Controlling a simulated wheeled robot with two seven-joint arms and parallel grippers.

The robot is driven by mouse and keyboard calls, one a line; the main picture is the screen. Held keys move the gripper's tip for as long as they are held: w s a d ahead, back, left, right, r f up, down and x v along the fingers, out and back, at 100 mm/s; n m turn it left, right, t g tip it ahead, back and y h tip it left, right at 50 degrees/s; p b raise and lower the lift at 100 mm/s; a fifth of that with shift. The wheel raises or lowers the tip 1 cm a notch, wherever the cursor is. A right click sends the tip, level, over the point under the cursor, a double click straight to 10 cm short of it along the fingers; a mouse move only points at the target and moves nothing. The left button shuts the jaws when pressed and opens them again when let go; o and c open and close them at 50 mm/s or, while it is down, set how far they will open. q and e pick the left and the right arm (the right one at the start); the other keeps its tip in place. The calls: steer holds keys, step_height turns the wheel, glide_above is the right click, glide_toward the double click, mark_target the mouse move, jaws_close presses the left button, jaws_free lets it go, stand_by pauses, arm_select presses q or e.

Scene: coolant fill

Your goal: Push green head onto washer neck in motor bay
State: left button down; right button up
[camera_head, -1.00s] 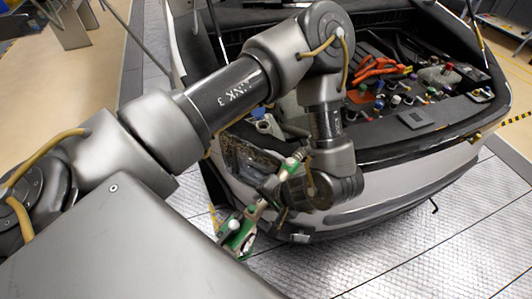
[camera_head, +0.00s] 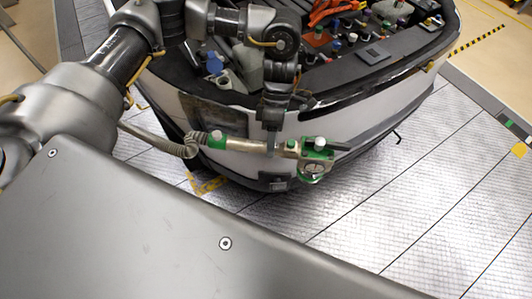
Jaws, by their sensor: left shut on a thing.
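The green head (camera_head: 318,150) is on the right end of a pale metal tube in front of the car's bumper. A second green part (camera_head: 217,139) and a grey hose (camera_head: 165,143) are at the tube's left end. My left gripper (camera_head: 273,143) points down and is shut on the tube between the green parts; its fingertips are partly hidden. The head is apart from the motor bay and lower than its rim. A blue cap (camera_head: 214,63) sits at the bay's left, by a pale round opening (camera_head: 228,80); I cannot tell which is the washer neck. My right gripper is not in view.
The car's front bumper (camera_head: 345,118) curves behind the tool. In the bay are orange cables (camera_head: 330,10), several coloured caps and a dark flat panel (camera_head: 372,54). My left arm covers part of the bay's left side. The tiled floor (camera_head: 400,220) to the right is clear.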

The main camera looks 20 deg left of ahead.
arm_select(q)
steer(key=w+a+r+n+t+h, duration=0.1)
steer(key=w+a+r+n+t, duration=0.2)
steer(key=a+n, duration=0.3)
steer(key=w+a+r+n+t+h, duration=0.1)
steer(key=w+a+r+n+t, duration=0.2)
steer(key=a+r+n, duration=0.3)
steer(key=w+a+r+n+t+h, duration=0.2)
steer(key=w+a+r+n+t, duration=0.1)
steer(key=a+n, duration=0.5)
steer(key=shift+w+a+r, duration=0.35)
steer(key=shift+a+r, duration=0.35)
steer(key=shift+a, duration=0.5)
steer(key=shift+s+r+p, duration=0.1)
steer(key=shift+p, duration=0.25)
steer(key=shift+s, duration=0.1)
step_height(320, 180, down, 6)
steer(key=b, duration=0.4)
steer(key=shift+r, duration=0.1)
steer(key=shift+p, duration=0.4)
